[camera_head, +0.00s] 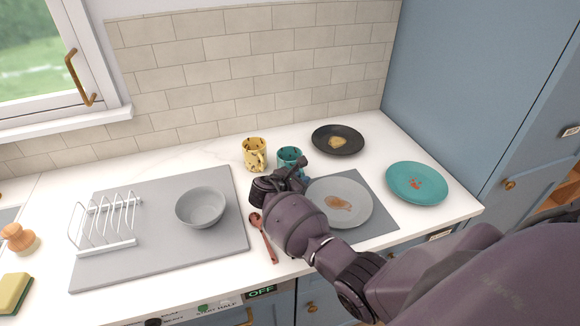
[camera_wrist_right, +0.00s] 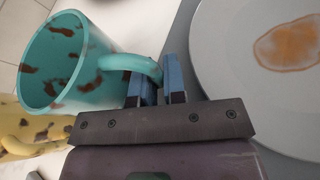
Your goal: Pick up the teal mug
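The teal mug (camera_head: 290,157) with dark brown patches is on the white counter, partly hidden behind my right gripper in the head view. In the right wrist view the teal mug (camera_wrist_right: 68,62) is at upper left, its handle reaching to the right. My right gripper (camera_head: 298,172) is at the mug's handle. In the wrist view its blue fingers (camera_wrist_right: 160,78) are close together, one inside the handle loop and one outside, with the handle between them. I see no clear gap beside the handle. My left gripper is not in view.
A yellow mug (camera_head: 255,153) stands close to the teal one, on its left. A grey plate (camera_head: 357,212) is just right of my gripper.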

